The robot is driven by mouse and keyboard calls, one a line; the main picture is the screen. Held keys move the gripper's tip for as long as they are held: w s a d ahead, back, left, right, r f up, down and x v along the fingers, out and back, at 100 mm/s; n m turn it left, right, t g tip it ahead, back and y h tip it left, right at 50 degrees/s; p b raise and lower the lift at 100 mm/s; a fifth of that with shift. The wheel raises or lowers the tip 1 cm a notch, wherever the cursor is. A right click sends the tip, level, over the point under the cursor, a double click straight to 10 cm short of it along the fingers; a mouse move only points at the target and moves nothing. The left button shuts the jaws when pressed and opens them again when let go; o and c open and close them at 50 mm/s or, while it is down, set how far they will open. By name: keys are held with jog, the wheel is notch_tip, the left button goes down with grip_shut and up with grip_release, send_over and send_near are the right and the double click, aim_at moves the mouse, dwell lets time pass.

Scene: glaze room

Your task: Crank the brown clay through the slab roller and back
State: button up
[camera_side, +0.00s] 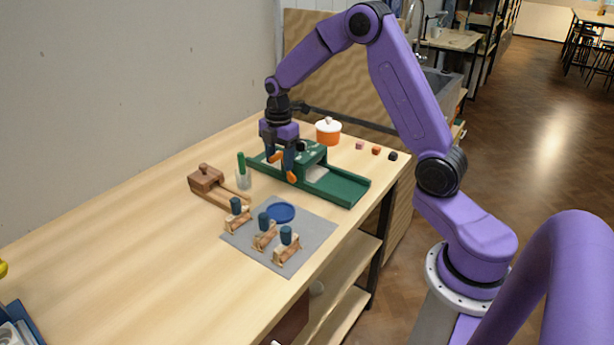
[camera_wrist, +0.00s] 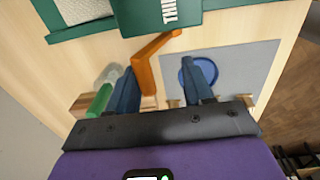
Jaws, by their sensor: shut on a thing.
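The green slab roller (camera_side: 345,188) stands near the back of the table. Its housing shows at the top of the wrist view (camera_wrist: 145,14), with part of the word "THIN" on it. The orange crank (camera_side: 291,177) is on the roller's near side. My gripper (camera_side: 280,162) points down there, its blue fingers shut on the crank's handle. In the wrist view the orange crank (camera_wrist: 143,75) runs between the fingers. A pale grey patch (camera_side: 317,172) lies on the roller bed and shows in the wrist view (camera_wrist: 82,10). I cannot make out brown clay.
A grey mat (camera_side: 247,238) holds a blue dish (camera_side: 281,212) and several wooden tools with blue tops. A brown wooden block (camera_side: 205,178) and a glass with a green stick (camera_side: 243,178) stand left. An orange pot (camera_side: 328,132) and small cubes (camera_side: 376,150) sit behind.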

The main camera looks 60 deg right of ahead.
jog(key=shift+s+f+g, duration=0.15)
jog(key=shift+s+f, duration=0.05)
jog(key=shift+s, duration=0.35)
jog(key=shift+s+f+g, duration=0.15)
jog(key=shift+s+f, duration=0.05)
jog(key=shift+s, duration=0.3)
jog(key=shift+w+r, duration=0.1)
jog(key=shift+r, duration=0.05)
jog(key=shift+s+r, duration=0.25)
jog(key=shift+s, duration=0.75)
jog(key=shift+s+f, duration=0.35)
jog(key=shift+s, duration=0.4)
jog(key=shift+s+f, duration=0.35)
jog(key=shift+s, duration=0.35)
